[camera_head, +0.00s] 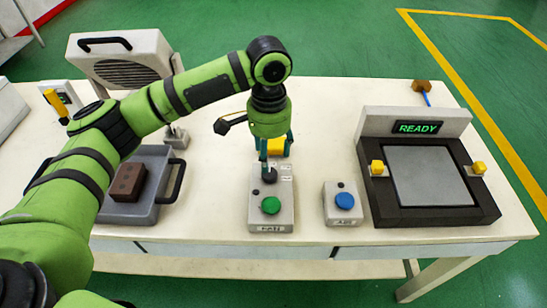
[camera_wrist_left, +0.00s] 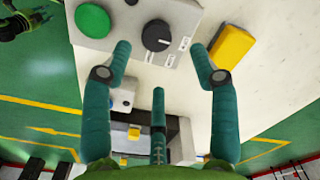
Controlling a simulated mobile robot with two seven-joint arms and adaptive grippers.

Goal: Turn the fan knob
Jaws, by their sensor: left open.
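The black fan knob (camera_head: 269,175) sits on the upper part of a grey control box (camera_head: 257,213) with a green button (camera_head: 270,205). In the left wrist view the knob (camera_wrist_left: 157,35) shows a white pointer line and small white labels on its right and lower side. My left gripper (camera_head: 275,150) points down just behind the knob in the head view. Its teal fingers are open and empty. In the wrist view the knob appears between the directions of the fingertips (camera_wrist_left: 160,48), and I see no contact. My right gripper is out of view.
A yellow block (camera_wrist_left: 233,46) lies beside the control box. A box with a blue button (camera_head: 345,201) and a press-like unit with a READY display (camera_head: 418,128) stand to the right. A grey fan unit (camera_head: 125,72) and a tray with a brown block (camera_head: 126,183) are left.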

